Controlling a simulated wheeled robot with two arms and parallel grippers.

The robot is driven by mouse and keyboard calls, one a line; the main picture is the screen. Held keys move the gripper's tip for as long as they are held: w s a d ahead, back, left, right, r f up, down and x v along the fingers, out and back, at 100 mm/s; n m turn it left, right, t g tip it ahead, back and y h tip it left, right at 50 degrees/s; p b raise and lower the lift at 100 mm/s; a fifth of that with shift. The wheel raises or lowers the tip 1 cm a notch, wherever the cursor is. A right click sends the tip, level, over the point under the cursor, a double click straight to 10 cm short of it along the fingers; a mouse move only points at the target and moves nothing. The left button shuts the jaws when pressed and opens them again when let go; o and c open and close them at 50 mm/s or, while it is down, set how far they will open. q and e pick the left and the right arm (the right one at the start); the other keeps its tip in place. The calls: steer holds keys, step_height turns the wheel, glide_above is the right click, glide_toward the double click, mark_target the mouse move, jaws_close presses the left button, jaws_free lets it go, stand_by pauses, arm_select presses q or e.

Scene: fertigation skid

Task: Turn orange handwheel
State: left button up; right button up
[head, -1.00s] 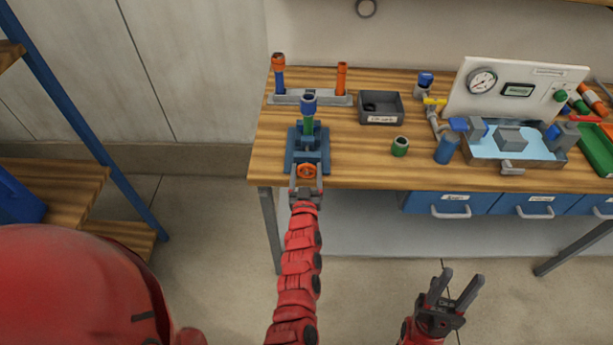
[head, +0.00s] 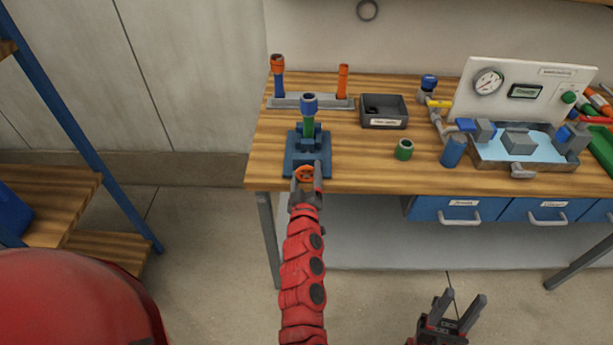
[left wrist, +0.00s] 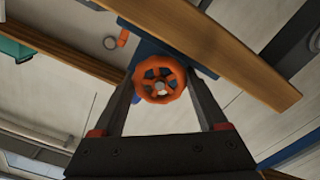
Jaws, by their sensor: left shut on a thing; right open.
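The orange handwheel (head: 304,174) is on the front of a blue vise (head: 293,160) at the left front of the bench. It also shows in the left wrist view (left wrist: 159,70), spoked and facing my camera. My left gripper (head: 307,175) is shut on the handwheel, one finger on each side of its rim. The vise's jaws are around an upright green fitting (head: 308,127) with a blue top (head: 309,103). My right gripper (head: 460,312) is open and empty, low in front of the bench.
A grey rack (head: 312,102) with two upright pipes stands behind the vise. A dark tray (head: 384,120), a green ring (head: 404,149) and a blue cylinder (head: 453,150) stand to the right, with a water basin (head: 485,163) beyond. Wooden shelving (head: 50,205) is at the left.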

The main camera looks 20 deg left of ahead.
arm_select(q)
steer(key=shift+d+f, duration=0.15)
steer(key=shift+f, duration=0.05)
steer(key=o, duration=1.3)
